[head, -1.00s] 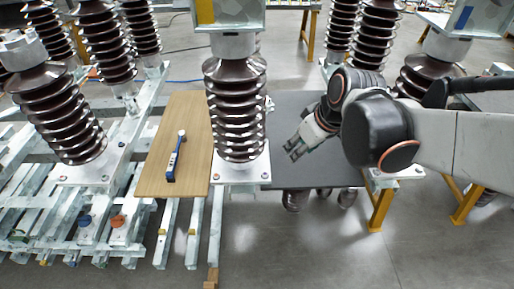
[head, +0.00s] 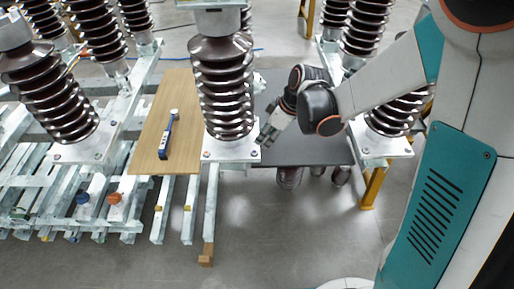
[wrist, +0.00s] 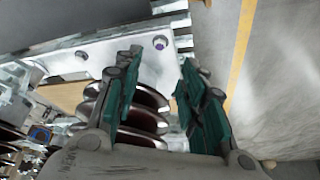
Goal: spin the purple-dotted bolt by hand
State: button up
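The purple-dotted bolt (wrist: 160,42) sits on the corner of a pale metal base plate (wrist: 150,62) in the wrist view. It lies just past my gripper's fingertips, apart from them. In the head view, a small bolt (head: 254,154) shows at the right front corner of the same plate (head: 231,150), under the middle brown insulator (head: 226,90); its dot is too small to read there. My gripper (head: 266,136) is close to the right of that insulator, above the plate's right edge. In the wrist view, my gripper (wrist: 161,62) has its green-padded fingers apart, with nothing held.
A wooden board (head: 150,140) with a blue-and-white tool (head: 168,134) lies left of the insulator. A dark table top (head: 300,150) is under my arm. Another insulator base (head: 385,145) stands at the right. Open floor (head: 290,235) lies in front.

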aim_at(254, 152)
jog(key=b+x, duration=0.2)
jog(key=x, duration=0.7)
jog(key=shift+f, duration=0.25)
grip_shut()
